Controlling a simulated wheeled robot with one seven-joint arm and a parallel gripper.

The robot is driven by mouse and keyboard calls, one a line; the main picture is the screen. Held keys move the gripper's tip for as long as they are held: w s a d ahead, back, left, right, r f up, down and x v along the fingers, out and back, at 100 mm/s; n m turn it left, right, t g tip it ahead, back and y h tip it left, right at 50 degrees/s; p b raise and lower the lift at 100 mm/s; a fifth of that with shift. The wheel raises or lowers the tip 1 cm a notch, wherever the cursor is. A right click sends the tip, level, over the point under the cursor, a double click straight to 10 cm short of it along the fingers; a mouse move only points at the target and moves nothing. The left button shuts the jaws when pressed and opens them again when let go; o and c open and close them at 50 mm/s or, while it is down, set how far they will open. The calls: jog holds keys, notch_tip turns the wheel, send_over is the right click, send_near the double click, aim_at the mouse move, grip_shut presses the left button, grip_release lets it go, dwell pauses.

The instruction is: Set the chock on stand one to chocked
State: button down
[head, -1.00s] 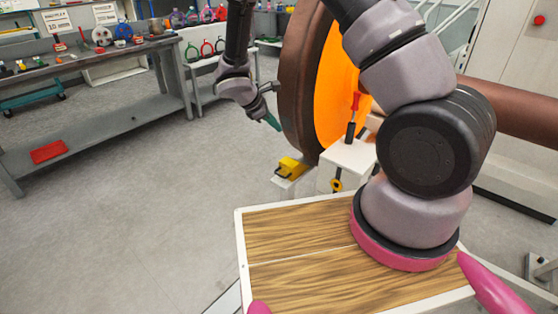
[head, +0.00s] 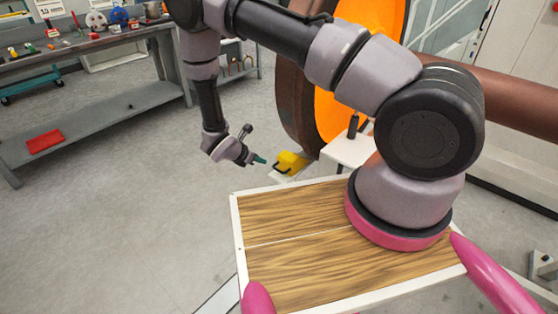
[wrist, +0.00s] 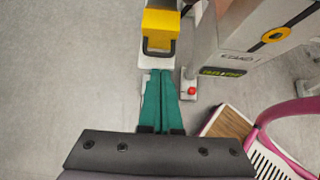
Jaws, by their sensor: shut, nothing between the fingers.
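The yellow chock (head: 290,162) with a dark handle sits on a pale stand bracket beside the foot of the large orange-faced wheel (head: 335,105). In the wrist view the chock (wrist: 160,22) is at the top, its dark loop handle (wrist: 159,45) facing me. My gripper (head: 262,160) is just left of the chock. Its green fingers (wrist: 162,75) are together and empty, pointing at the handle with a small gap in the picture. I cannot tell whether they touch anything. The chock's far side and its contact with the wheel are hidden.
A white stand box (head: 350,150) is right of the chock; its yellow-and-black round knob (wrist: 276,36) and a red button (wrist: 191,91) show in the wrist view. A workbench (head: 90,95) stands at left. The floor (head: 140,200) between is clear.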

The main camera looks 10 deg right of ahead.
aim_at(288, 157)
jog(key=x, duration=0.7)
jog(key=d+r+x, duration=0.1)
jog(key=x, duration=0.3)
jog(key=shift+w+d+f, duration=0.1)
jog(key=shift+w+d, duration=0.15)
jog(key=shift+w, duration=0.25)
jog(key=shift+w+d, duration=0.5)
jog(key=shift+d, duration=0.1)
jog(key=w+d, duration=0.2)
jog(key=shift+d, duration=0.4)
